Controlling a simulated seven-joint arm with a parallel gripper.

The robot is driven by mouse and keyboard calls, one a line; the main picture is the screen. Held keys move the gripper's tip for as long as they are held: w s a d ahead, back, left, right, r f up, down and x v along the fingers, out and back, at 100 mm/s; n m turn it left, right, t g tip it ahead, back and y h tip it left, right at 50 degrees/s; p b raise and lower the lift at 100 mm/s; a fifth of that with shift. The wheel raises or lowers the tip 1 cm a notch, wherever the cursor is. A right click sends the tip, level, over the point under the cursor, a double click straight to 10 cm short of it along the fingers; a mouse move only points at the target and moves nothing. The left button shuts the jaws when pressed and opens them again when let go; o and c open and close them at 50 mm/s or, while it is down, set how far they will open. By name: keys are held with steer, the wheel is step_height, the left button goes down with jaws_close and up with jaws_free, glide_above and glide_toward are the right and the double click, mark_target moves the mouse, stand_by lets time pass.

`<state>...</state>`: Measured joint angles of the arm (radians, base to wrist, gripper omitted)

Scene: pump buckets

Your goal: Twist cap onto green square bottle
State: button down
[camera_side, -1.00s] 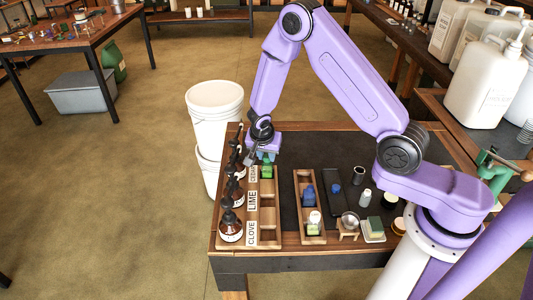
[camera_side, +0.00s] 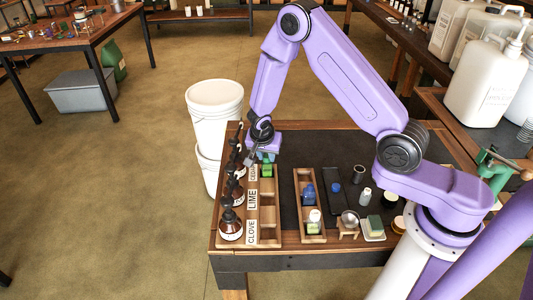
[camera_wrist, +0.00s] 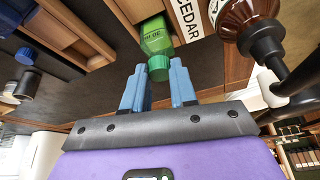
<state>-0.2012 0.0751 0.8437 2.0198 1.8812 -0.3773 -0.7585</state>
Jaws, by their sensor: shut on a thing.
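The green square bottle (camera_wrist: 156,37) stands in the labelled wooden rack, in the compartment beside the CEDAR label; it also shows in the side view (camera_side: 267,171). The green round cap (camera_wrist: 159,68) is at the bottle's mouth, in line with its neck. I cannot tell how far it is threaded on. My gripper (camera_wrist: 160,78) has its blue fingers on either side of the cap and is shut on it.
Brown pump bottles (camera_side: 231,225) line the left of the rack (camera_side: 270,240), close to my gripper. A second wooden tray (camera_side: 299,228) holds a blue bottle (camera_side: 308,194) and a white-capped bottle (camera_side: 314,221). White buckets (camera_side: 213,105) stand beyond the table's left edge.

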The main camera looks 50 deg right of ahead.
steer(key=shift+f, duration=0.25)
steer(key=c, duration=0.8)
jaws_free()
steer(key=shift+r, duration=3.5)
